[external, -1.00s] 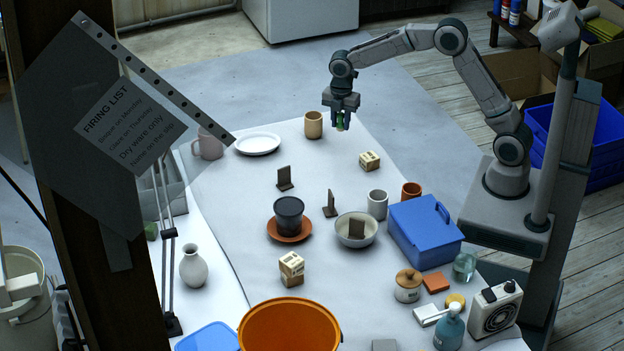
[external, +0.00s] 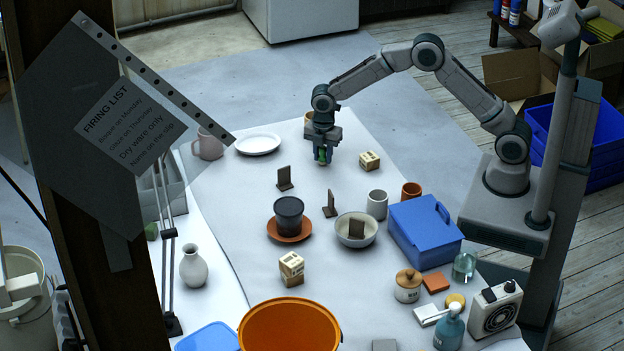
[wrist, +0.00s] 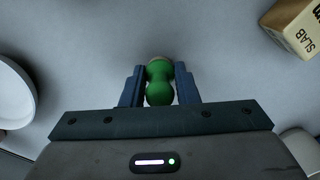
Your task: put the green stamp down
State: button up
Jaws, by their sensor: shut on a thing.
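The green stamp (wrist: 159,88) is rounded with a narrower waist, and it sits between the two fingers in the wrist view. My gripper (wrist: 160,88) is shut on it. In the external view my gripper (external: 323,152) is low over the far part of the white table (external: 235,190), and only a little of the green stamp (external: 322,157) shows between the fingers. I cannot tell whether the stamp's lower end touches the table.
A wooden block (external: 369,160) stands close to the right of my gripper. A tan cup (external: 309,120) is partly hidden behind it. A white plate (external: 257,144) lies to the left. A brown upright piece (external: 284,178) stands nearer the camera. The table around my gripper is otherwise clear.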

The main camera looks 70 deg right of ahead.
jog(key=shift+f, duration=0.2)
jog(key=o, duration=0.9)
jog(key=shift+o, duration=0.2)
jog(key=shift+r, duration=0.15)
